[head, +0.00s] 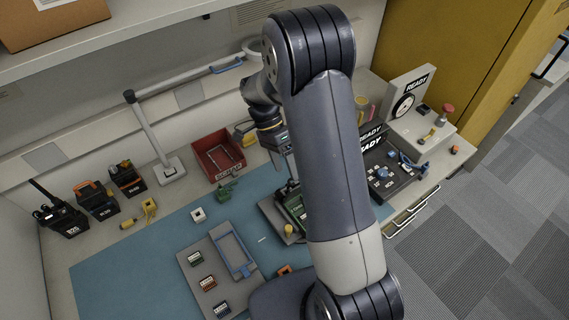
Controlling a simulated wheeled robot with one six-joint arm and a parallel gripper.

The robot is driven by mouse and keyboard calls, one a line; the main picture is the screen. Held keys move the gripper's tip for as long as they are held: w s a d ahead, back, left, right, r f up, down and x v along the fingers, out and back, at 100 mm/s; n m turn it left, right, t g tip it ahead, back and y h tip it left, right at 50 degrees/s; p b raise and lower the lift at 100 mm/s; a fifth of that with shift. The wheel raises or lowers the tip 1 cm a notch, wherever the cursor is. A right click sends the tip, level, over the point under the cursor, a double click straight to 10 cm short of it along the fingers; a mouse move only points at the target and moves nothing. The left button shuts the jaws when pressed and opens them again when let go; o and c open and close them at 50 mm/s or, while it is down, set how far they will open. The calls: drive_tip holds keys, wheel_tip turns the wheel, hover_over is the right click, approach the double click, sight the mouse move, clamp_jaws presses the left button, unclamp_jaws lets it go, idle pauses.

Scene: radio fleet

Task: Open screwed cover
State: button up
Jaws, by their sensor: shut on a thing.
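A green unit (296,208) sits in a dark grey fixture (273,217) on the blue mat, partly hidden behind my arm. I cannot make out its cover or any screws at this size. My gripper (287,172) points down just above and behind the green unit, and my arm covers its right side. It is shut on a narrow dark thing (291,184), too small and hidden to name. I cannot tell whether this thing touches the unit.
A grey tray (211,262) with several small modules and a blue frame lies left of the fixture. A red bin (218,153) stands behind. Several radios (97,201) stand far left. A dark panel (385,178) with knobs is at right.

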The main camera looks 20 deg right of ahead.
drive_tip(key=shift+w+a+f, duration=0.1)
drive_tip(key=shift+w+f, duration=0.05)
drive_tip(key=shift+f, duration=0.1)
drive_tip(key=shift+c, duration=0.7)
drive_tip(key=shift+w+r+p, duration=0.1)
drive_tip(key=shift+r+p, duration=0.15)
drive_tip(key=shift+p, duration=0.05)
drive_tip(key=shift+c, duration=0.6)
drive_tip(key=p+v, duration=0.3)
drive_tip(key=v, duration=0.6)
drive_tip(key=shift+w+r+p, duration=0.1)
drive_tip(key=shift+r+p, duration=0.1)
drive_tip(key=shift+p, duration=0.2)
drive_tip(key=shift+c, duration=1.2)
drive_tip(key=shift+w+r, duration=0.25)
drive_tip(key=shift+r, duration=0.4)
drive_tip(key=shift+f, duration=0.1)
drive_tip(key=b+x, duration=0.3)
drive_tip(key=x, duration=0.6)
drive_tip(key=shift+f, duration=0.15)
drive_tip(key=shift+w+a, duration=0.15)
drive_tip(key=shift+w, duration=0.05)
